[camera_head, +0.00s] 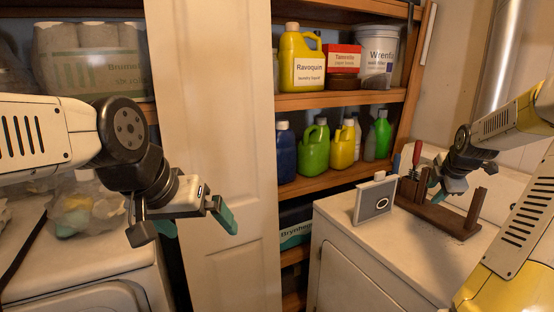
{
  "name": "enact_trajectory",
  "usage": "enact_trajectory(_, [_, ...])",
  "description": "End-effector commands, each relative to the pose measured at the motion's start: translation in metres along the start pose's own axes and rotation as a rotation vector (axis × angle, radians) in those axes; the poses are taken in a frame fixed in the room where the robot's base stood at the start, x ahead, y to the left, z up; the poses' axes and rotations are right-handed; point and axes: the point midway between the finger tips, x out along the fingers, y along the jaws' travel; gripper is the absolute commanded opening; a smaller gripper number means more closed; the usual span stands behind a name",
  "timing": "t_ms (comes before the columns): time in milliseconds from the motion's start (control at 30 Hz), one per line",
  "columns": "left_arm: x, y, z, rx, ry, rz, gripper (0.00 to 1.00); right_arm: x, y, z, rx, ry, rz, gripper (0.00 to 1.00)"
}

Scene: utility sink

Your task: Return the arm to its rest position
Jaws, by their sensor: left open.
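My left arm comes in from the left edge, and its dark wrist hangs in front of the white door panel. My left gripper (196,222) is open and empty, its teal-tipped fingers spread apart in the air. My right arm comes in from the right edge. My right gripper (440,192) is low over the white counter, at a dark wooden rack (462,224). Its fingers are small and partly lost against the rack, so I cannot tell whether they are open or hold anything.
A white cabinet top (345,218) carries a small grey box-like device (373,203). A red-handled tool (417,153) stands at the rack. Shelves (335,181) behind hold several bottles. A white door (215,80) stands behind my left gripper. A clear bag (85,208) lies on the left appliance.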

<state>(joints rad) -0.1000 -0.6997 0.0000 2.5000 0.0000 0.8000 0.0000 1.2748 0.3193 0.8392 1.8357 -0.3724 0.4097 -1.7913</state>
Motion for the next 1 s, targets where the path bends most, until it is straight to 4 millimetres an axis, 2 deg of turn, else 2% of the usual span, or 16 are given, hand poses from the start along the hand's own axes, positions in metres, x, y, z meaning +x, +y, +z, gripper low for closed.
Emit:
enact_trajectory(33, [0.0,0.0,0.0,0.0,0.0,0.0,1.0,-0.005,0.001,-0.017,0.015,0.002,-0.014,0.36])
enact_trajectory(167, [0.0,0.0,0.0,0.0,0.0,0.0,1.0,-0.021,-0.002,-0.057,0.095,-0.001,-0.052,0.36])
enact_trajectory(267, [0.0,0.0,0.0,0.0,0.0,0.0,1.0,-0.041,-0.007,-0.093,0.184,-0.011,-0.082,0.36])
enact_trajectory(400, [0.0,0.0,0.0,0.0,0.0,0.0,1.0,-0.086,-0.024,-0.15,0.379,-0.034,-0.109,0.36])
enact_trajectory(467, [0.0,0.0,0.0,0.0,0.0,0.0,1.0,-0.108,-0.034,-0.172,0.48,-0.039,-0.113,0.36])
enact_trajectory(600, [0.0,0.0,0.0,0.0,0.0,0.0,1.0,-0.159,-0.065,-0.213,0.735,-0.028,-0.115,0.36])
enact_trajectory(800, [0.0,0.0,0.0,0.0,0.0,0.0,1.0,-0.22,-0.122,-0.258,1.123,0.055,-0.156,0.36])
enact_trajectory(1000, [0.0,0.0,0.0,0.0,0.0,0.0,1.0,-0.253,-0.17,-0.283,1.407,0.146,-0.261,0.36])
